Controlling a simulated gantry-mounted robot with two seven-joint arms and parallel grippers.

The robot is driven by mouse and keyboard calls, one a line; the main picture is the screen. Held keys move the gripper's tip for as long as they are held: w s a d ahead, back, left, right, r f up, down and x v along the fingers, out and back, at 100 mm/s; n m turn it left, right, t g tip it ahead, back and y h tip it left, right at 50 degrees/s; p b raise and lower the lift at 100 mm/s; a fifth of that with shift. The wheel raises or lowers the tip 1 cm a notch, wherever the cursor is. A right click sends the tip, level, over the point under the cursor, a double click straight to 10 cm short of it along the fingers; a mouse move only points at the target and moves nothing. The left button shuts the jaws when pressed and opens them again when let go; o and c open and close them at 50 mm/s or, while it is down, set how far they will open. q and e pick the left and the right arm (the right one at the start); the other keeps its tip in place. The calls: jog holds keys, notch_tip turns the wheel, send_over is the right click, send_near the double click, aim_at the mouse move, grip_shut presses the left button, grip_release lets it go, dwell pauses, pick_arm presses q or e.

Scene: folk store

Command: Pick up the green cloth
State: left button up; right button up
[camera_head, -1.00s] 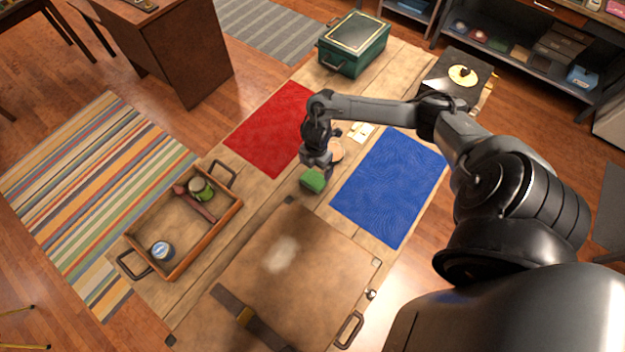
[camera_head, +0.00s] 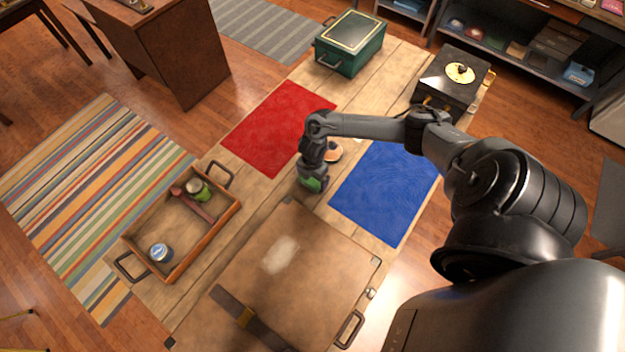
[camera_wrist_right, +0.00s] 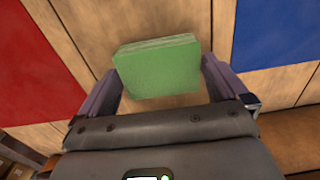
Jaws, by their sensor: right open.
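The green cloth (camera_head: 314,185) is a small folded block lying on the wooden table between the red and blue mats. In the head view my right gripper (camera_head: 311,184) is right over it and hides most of it. In the right wrist view the cloth (camera_wrist_right: 160,68) lies between the tips of my right gripper's fingers (camera_wrist_right: 163,84), with gaps on both sides. The right gripper is open and holds nothing. My left gripper is not in view.
A red mat (camera_head: 279,128) and a blue mat (camera_head: 390,190) flank the cloth. A wooden tray (camera_head: 208,236) with cans stands left. A brown case (camera_head: 325,255) lies in front. A green box (camera_head: 348,58) and a black box (camera_head: 440,88) stand at the back.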

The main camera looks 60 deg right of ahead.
jog(key=c, duration=0.7)
jog(key=shift+r, duration=0.1)
jog(key=shift+r, duration=0.5)
jog(key=r, duration=0.1)
jog(key=s+r, duration=0.1)
jog(key=r, duration=0.1)
jog(key=shift+d+r+p, duration=0.2)
jog(key=shift+r+p, duration=0.05)
jog(key=shift+p, duration=0.1)
jog(key=s+d+r, duration=0.3)
jog(key=s+r, duration=0.3)
jog(key=s, duration=0.4)
jog(key=shift+d+r+p, duration=0.15)
jog(key=shift+d+p, duration=0.05)
jog(key=shift+p, duration=0.2)
